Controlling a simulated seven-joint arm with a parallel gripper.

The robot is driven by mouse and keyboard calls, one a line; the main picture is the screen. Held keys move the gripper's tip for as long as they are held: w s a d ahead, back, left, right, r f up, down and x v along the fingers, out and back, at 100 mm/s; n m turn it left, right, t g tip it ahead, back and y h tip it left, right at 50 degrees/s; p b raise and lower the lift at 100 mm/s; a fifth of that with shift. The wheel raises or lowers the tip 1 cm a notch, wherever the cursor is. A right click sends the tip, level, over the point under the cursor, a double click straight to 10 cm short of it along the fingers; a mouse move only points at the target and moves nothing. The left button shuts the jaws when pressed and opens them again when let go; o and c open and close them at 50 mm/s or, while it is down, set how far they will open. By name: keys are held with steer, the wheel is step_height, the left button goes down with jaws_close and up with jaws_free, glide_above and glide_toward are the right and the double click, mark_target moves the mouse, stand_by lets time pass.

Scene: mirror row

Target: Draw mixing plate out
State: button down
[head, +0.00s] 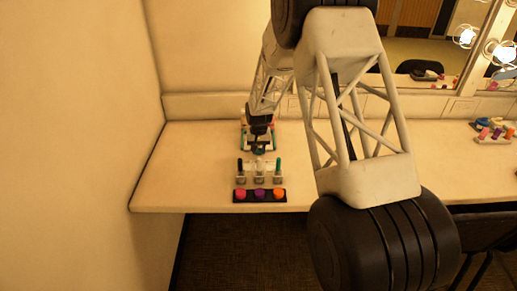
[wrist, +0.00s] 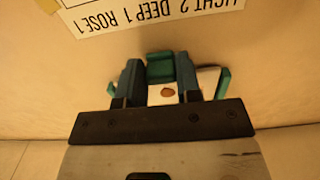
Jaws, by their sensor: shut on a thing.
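The mixing plate (wrist: 162,94) is a white piece with a brown smear, seen between the fingers in the wrist view. My gripper (wrist: 159,78) is shut on it. In the head view my gripper (head: 259,147) is low over the counter, at a small teal stand (head: 244,136). The plate cannot be made out there. How far it sits in the stand is hidden.
A clear rack (head: 260,179) with several dark and green-capped tubes stands in front. A black tray (head: 260,201) with pink, purple and orange pots is at the counter's front edge. A printed card (wrist: 190,15) lies beyond the gripper. The counter's left (head: 185,170) is clear.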

steer(key=c, duration=0.8)
jaws_free()
steer(key=shift+r, duration=0.1)
steer(key=shift+r, duration=3.8)
